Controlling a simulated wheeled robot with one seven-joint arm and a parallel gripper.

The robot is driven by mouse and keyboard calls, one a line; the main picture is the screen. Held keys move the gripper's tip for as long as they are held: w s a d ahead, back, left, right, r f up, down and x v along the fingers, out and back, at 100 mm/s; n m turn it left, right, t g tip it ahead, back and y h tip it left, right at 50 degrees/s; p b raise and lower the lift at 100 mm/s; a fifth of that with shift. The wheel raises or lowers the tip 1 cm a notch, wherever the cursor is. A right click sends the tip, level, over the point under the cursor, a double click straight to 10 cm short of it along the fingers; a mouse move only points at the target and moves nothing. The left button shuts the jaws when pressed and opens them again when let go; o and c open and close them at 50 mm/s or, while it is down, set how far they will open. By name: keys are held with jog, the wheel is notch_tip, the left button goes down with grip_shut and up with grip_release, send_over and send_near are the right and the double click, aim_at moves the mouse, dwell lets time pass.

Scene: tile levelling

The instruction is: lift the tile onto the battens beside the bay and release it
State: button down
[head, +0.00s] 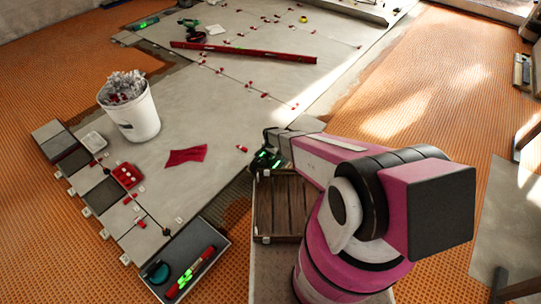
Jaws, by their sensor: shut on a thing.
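My gripper (268,160), dark with green lights, is low at the edge of the laid grey floor, near the middle of the head view. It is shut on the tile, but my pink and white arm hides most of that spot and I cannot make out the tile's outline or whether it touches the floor. Dark wooden slats (278,208), which look like the battens, lie just below the gripper in the picture, partly behind my arm. The bay looks like the patch of orange matting (236,214) left of the slats.
A white bucket of crumpled waste (131,108) stands on the laid tiles at left. A red cloth (187,155), a red clip box (126,175) and a dark tray of tools (183,262) lie nearby. A long red level (243,51) lies farther back. Orange matting at right is mostly clear.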

jog(key=shift+f, duration=0.15)
dwell(0.6)
jog(key=c, duration=0.8)
grip_release()
jog(key=shift+c, duration=0.2)
jog(key=shift+f, duration=0.1)
notch_tip(320, 180, up, 11)
jog(key=shift+f, duration=0.1)
